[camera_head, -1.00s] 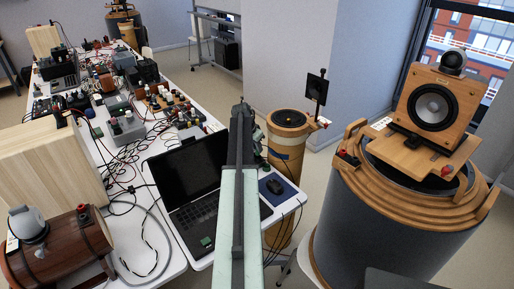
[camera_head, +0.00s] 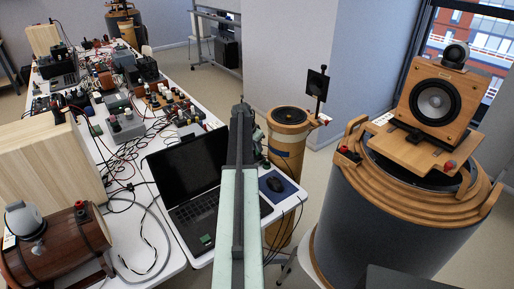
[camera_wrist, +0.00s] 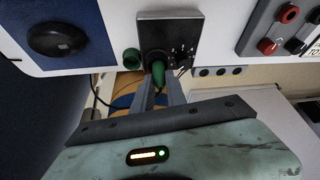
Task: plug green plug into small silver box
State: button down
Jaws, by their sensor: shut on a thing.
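In the wrist view, my gripper (camera_wrist: 159,92) is shut on a green plug (camera_wrist: 158,74). The plug is at the near edge of a small dark-faced box with a silvery rim (camera_wrist: 168,30). Whether the plug is seated in the box or only against it, I cannot tell. A second green round piece (camera_wrist: 132,58) sits at the left side of the box. In the head view my arm covers the gripper, and I cannot make out the plug or the box there.
A black mouse (camera_wrist: 58,40) lies on a blue mat (camera_wrist: 90,15) left of the box. A grey unit with red knobs (camera_wrist: 272,38) stands to the right. In the head view, an open laptop (camera_head: 185,170) is left of my arm, and a wooden speaker (camera_head: 435,100) stands on the right.

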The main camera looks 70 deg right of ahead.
jog(key=c, duration=1.3)
grip_release()
jog(key=shift+o, duration=0.2)
jog(key=o, duration=0.4)
notch_tip(320, 180, up, 5)
jog(key=p, duration=0.5)
jog(key=shift+r, duration=0.1)
